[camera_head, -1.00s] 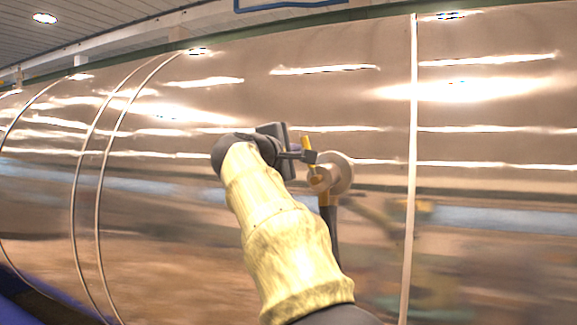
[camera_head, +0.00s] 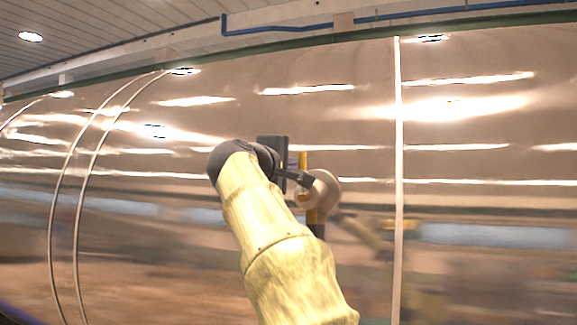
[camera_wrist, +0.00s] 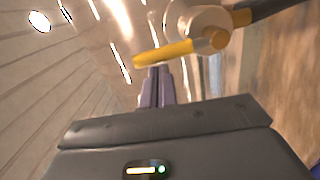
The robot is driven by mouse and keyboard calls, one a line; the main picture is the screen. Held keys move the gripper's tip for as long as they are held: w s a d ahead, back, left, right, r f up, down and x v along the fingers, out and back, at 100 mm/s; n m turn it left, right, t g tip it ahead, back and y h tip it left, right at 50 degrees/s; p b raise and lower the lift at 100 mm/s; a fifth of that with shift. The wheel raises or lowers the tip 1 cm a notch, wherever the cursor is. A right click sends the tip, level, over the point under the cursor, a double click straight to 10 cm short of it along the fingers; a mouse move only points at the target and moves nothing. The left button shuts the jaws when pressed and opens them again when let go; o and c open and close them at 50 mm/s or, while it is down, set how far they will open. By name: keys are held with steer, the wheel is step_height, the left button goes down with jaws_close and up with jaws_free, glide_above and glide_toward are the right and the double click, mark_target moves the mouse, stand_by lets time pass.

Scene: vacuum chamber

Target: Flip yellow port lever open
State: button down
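The yellow port lever (camera_head: 303,160) stands about upright beside a round metal port (camera_head: 323,189) on the shiny chamber wall. In the wrist view the lever (camera_wrist: 165,53) runs sideways from its round pivot beside the pale port (camera_wrist: 200,18). My gripper (camera_head: 303,180) is at the port, close to the lever. In the wrist view its two purple fingers (camera_wrist: 155,70) lie side by side with only a thin dark line between them. Their tips are just below the lever; I cannot tell if they touch it. No part of the lever shows between the fingers.
The curved, reflective chamber wall (camera_head: 480,150) fills the view behind the arm. A raised vertical seam (camera_head: 398,180) is right of the port and curved ribs (camera_head: 85,170) are at left. A dark pipe (camera_wrist: 268,10) joins the port. A blue pipe (camera_head: 285,27) runs above.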

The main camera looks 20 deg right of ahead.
steer(key=s+a+b, duration=0.3)
steer(key=s+a, duration=0.2)
steer(key=a, duration=0.5)
steer(key=shift+a, duration=0.2)
steer(key=shift+s, duration=0.1)
